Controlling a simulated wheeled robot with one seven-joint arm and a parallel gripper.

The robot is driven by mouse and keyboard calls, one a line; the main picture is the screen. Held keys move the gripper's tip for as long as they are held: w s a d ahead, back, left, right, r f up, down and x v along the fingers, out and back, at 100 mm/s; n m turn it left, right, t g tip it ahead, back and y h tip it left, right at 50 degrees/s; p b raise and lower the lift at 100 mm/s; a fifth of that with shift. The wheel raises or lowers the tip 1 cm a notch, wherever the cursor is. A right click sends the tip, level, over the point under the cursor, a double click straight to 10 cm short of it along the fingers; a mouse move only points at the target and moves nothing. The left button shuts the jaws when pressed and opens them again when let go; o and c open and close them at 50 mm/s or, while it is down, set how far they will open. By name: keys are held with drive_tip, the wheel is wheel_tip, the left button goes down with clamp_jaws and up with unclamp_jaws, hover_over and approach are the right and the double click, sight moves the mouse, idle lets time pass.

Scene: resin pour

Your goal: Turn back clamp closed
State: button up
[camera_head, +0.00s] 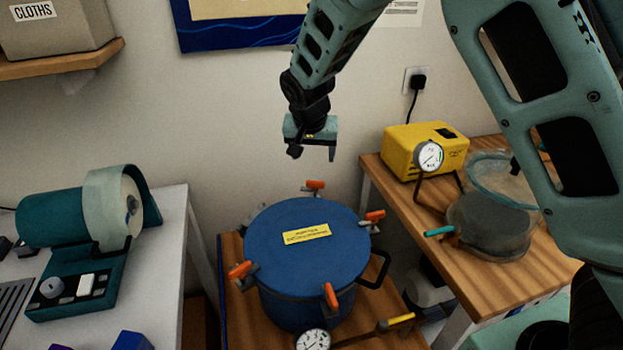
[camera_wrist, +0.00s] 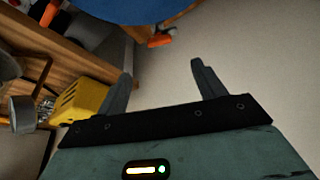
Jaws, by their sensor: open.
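A blue round pot with a flat lid (camera_head: 300,245) stands on a wooden stand, a yellow label on its lid. Orange-handled clamps sit round its rim: the back clamp (camera_head: 315,185), a right clamp (camera_head: 375,216), a left clamp (camera_head: 240,270) and a front clamp (camera_head: 331,295). My gripper (camera_head: 318,152) hangs above and behind the lid, near the wall, apart from the back clamp. In the wrist view my gripper (camera_wrist: 160,80) is open with nothing between its fingers. One orange clamp handle (camera_wrist: 160,40) shows beyond the fingers, at the blue lid's edge; I cannot tell which clamp it is.
A yellow pump (camera_head: 424,150) with a gauge and a clear vessel (camera_head: 490,225) stand on the right wooden table (camera_head: 480,285). A gauge (camera_head: 313,340) and a yellow-tipped valve lever (camera_head: 400,319) are at the pot's front. A teal roller machine (camera_head: 80,240) is on the left table.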

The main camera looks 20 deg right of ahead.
sight(315, 181)
drive_tip(key=p+x, duration=0.2)
drive_tip(key=x, duration=1)
drive_tip(key=shift+d+f, duration=0.1)
drive_tip(key=shift+f, duration=0.2)
drive_tip(key=shift+c, duration=0.3)
drive_tip(key=c, duration=0.9)
